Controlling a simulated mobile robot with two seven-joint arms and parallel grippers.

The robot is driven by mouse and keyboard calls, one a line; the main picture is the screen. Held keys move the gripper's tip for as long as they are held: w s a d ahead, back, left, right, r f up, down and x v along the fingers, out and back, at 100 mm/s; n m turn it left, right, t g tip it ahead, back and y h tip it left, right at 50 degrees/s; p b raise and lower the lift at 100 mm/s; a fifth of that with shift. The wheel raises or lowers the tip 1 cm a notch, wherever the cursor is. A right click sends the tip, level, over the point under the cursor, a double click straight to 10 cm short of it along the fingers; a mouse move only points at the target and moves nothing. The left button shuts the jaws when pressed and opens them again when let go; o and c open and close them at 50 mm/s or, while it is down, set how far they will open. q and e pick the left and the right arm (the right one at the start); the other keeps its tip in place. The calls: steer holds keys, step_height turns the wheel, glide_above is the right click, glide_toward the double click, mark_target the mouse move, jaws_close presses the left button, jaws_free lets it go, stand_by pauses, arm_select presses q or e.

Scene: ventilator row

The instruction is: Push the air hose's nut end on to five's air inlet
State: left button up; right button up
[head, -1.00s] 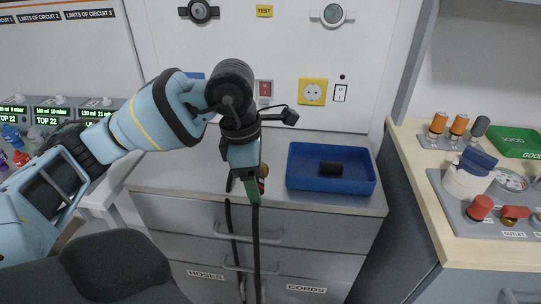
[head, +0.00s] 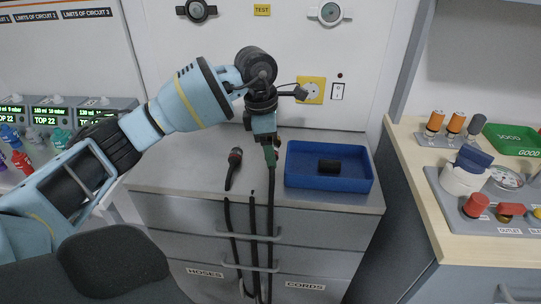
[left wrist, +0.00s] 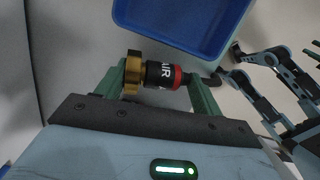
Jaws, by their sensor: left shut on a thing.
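My left gripper (head: 271,156) is above the counter, just left of the blue tray, fingers pointing down. In the left wrist view its green fingers are shut on the air hose's nut end (left wrist: 161,75), which has a brass nut at the left and a black collar with a red band marked AIR. The black air hose (head: 270,205) hangs from the gripper down past the drawers. Five's air inlet cannot be made out in these frames.
A blue tray (head: 295,177) holding a black cylinder (head: 329,166) stands on the counter. A dark hose fitting (head: 234,167) lies left of the gripper. Several black hoses hang over the drawer front. A yellow socket (head: 312,90) is on the wall behind. The counter's left side is clear.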

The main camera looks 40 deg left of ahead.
arm_select(q)
step_height(320, 180, down, 3)
steer(key=shift+w+r+p, duration=0.1)
steer(key=shift+w+p, duration=0.05)
steer(key=shift+p, duration=0.15)
steer(key=shift+f, duration=0.65)
